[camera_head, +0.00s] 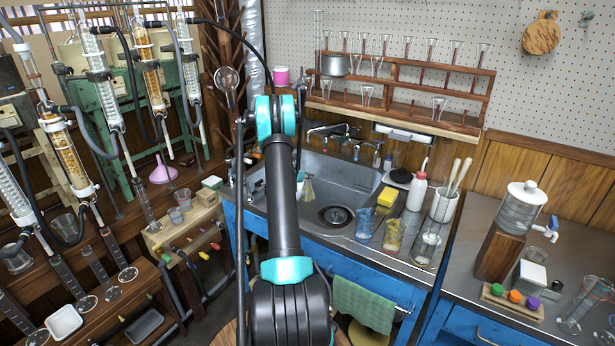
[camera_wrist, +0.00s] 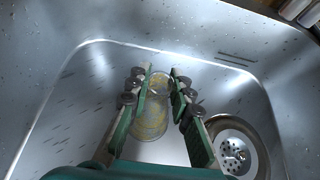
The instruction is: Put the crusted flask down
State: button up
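The crusted flask (camera_wrist: 150,120) is clear glass with a yellowish crust. In the wrist view it is inside the sink, between the green fingers of my gripper (camera_wrist: 161,79). The fingers close in on both sides of its narrower upper part, and it looks roughly upright. I cannot tell whether its base touches the sink floor. In the head view a small beige-tinted part of the flask (camera_head: 307,188) shows in the sink (camera_head: 350,178), just right of my arm.
The round drain (camera_wrist: 232,150) is right of the flask. On the drainboard right of the sink stand a blue-stained beaker (camera_head: 365,223), a yellow-stained beaker (camera_head: 393,237), a yellow sponge (camera_head: 388,196) and a white wash bottle (camera_head: 417,192). The sink floor around the flask is mostly clear.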

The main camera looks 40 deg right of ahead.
jog(key=o, duration=0.4)
